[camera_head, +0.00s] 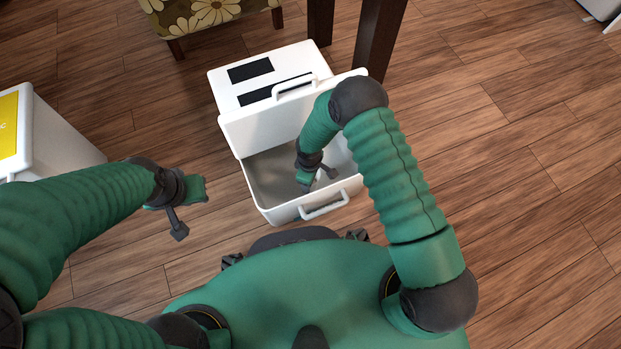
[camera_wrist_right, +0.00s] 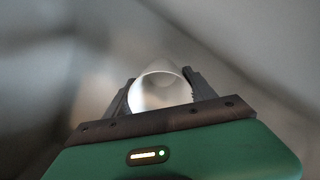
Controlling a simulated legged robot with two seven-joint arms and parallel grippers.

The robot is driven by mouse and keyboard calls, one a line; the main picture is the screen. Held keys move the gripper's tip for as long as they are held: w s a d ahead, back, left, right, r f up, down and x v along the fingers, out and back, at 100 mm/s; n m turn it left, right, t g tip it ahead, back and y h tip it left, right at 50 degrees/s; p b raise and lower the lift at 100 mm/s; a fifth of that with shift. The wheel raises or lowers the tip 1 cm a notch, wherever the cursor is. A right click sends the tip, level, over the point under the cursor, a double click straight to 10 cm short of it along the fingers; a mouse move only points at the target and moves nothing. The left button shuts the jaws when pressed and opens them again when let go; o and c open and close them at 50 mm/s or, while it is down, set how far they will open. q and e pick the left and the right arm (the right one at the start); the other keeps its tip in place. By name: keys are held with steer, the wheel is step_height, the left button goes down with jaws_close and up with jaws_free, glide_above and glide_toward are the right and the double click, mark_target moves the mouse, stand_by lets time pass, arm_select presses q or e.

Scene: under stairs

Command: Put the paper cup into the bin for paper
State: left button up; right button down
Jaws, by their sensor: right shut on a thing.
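A white paper cup (camera_wrist_right: 163,88) sits between the fingers of my right gripper (camera_wrist_right: 158,90), which is shut on it in the right wrist view. In the head view my right gripper (camera_head: 322,179) reaches down inside an open white bin (camera_head: 260,203), below its rim; the cup cannot be made out there. The bin has a handle on its near side and its lid (camera_head: 262,128) stands raised at the back. No paper marking is readable on it.
A white box top with black panels (camera_head: 255,72) is behind the raised lid. Another white bin with a yellow label (camera_head: 50,135) stands at the left. Dark wooden legs (camera_head: 378,35) and a flowered seat (camera_head: 205,12) are behind. Wooden floor is clear at the right.

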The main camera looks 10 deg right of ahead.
steer(key=shift+f+b, duration=0.3)
steer(key=shift+f, duration=0.35)
steer(key=shift+c, duration=1.6)
jaws_free()
